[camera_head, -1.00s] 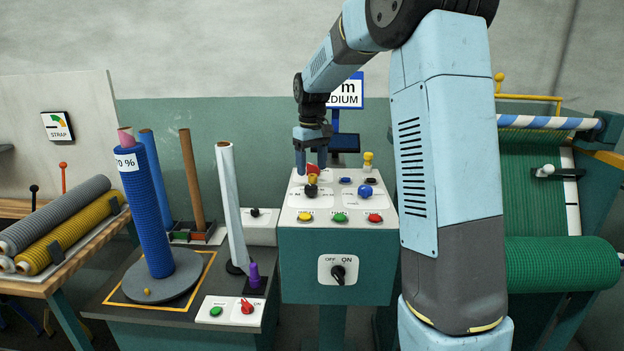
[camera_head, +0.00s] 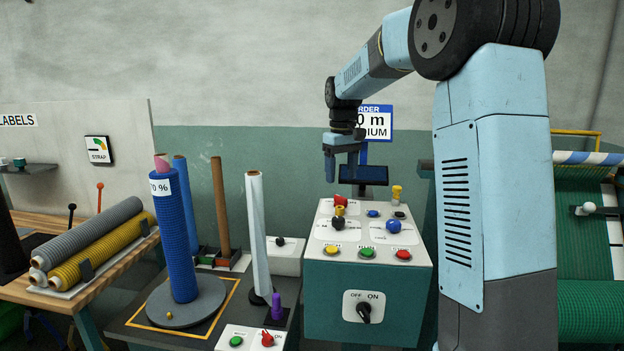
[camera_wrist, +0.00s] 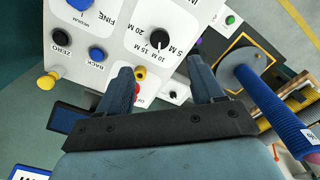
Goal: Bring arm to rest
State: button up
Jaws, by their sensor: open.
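My gripper (camera_head: 341,168) is open and empty in the head view. It hangs fingers-down above the back of the control box (camera_head: 325,272), apart from its knobs. In the wrist view my gripper's two blue-grey fingers (camera_wrist: 160,88) stand apart with the box's panel beyond them. A black pointer knob (camera_wrist: 159,39) on a length scale shows between and beyond the fingertips. My arm rises at the right of the head view and bends over toward the box.
The sloped panel carries a black knob (camera_head: 338,222), a blue knob (camera_head: 394,226) and a yellow-topped post (camera_head: 397,192). A blue net roll (camera_head: 176,240) stands upright on a round plate at left. A white roll (camera_head: 258,230) stands between. Green netting (camera_head: 590,310) is at far right.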

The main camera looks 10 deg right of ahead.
jog(key=s+r+m+t, duration=0.3)
jog(key=s+t, duration=0.1)
jog(key=s, duration=2.3)
jog(key=s+f+m+t, duration=0.1)
jog(key=s+f, duration=0.3)
jog(key=s, duration=0.5)
jog(key=shift+d+t, duration=0.3)
jog(key=shift+d, duration=0.05)
